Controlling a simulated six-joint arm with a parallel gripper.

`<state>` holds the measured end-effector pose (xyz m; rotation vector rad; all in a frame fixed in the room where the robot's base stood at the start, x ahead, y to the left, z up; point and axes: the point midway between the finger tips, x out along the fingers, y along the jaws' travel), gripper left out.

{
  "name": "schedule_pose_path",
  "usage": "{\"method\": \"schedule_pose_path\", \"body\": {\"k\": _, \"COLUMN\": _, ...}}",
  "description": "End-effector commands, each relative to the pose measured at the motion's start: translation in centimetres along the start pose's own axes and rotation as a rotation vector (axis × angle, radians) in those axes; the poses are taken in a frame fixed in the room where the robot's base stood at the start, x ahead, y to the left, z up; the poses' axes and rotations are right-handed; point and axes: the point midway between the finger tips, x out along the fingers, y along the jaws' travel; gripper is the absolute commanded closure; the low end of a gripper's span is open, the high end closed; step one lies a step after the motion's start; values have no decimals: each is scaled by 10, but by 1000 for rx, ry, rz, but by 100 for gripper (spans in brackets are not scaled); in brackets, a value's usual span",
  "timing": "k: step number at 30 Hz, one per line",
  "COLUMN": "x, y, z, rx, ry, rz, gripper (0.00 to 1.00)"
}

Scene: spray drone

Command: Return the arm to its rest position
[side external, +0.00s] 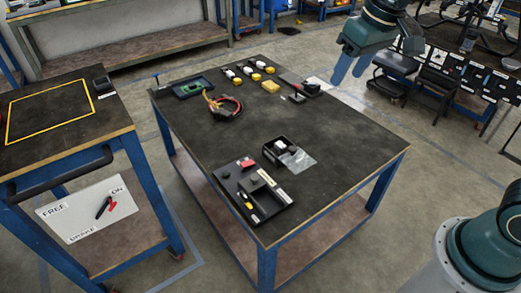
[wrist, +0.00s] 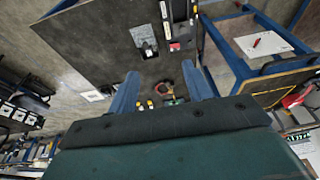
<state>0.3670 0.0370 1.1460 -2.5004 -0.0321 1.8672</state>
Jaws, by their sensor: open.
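My gripper (side external: 350,66) is at the upper right in the side view, raised above the far right edge of the black-topped work table (side external: 330,135). Its two blue fingers point down and left, and nothing shows between them. In the wrist view the two blue fingers of my gripper (wrist: 165,95) stand wide apart and empty. Below them the table top (wrist: 110,50) is far away. No object touches the fingers.
On the table are a black tray (side external: 228,182), an open black box (side external: 272,153), a cable loop (side external: 237,106) and several small connectors at the back. A cart (side external: 130,128) with a yellow-outlined top stands left. A black chair (side external: 390,75) stands behind the table.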

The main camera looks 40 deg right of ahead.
Motion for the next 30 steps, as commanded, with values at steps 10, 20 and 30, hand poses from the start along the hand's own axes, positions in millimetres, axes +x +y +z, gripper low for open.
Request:
{"method": "schedule_pose_path", "body": {"k": 10, "x": -40, "y": 19, "z": 67, "rx": 0, "ry": 81, "rz": 6, "gripper": 50}}
{"method": "schedule_pose_path", "body": {"k": 20, "x": -56, "y": 31, "z": 133, "rx": -3, "ry": 154, "rz": 17, "gripper": 50}}
{"method": "schedule_pose_path", "body": {"k": 30, "x": -54, "y": 36, "z": 177, "rx": -6, "ry": 201, "rz": 28, "gripper": 50}}
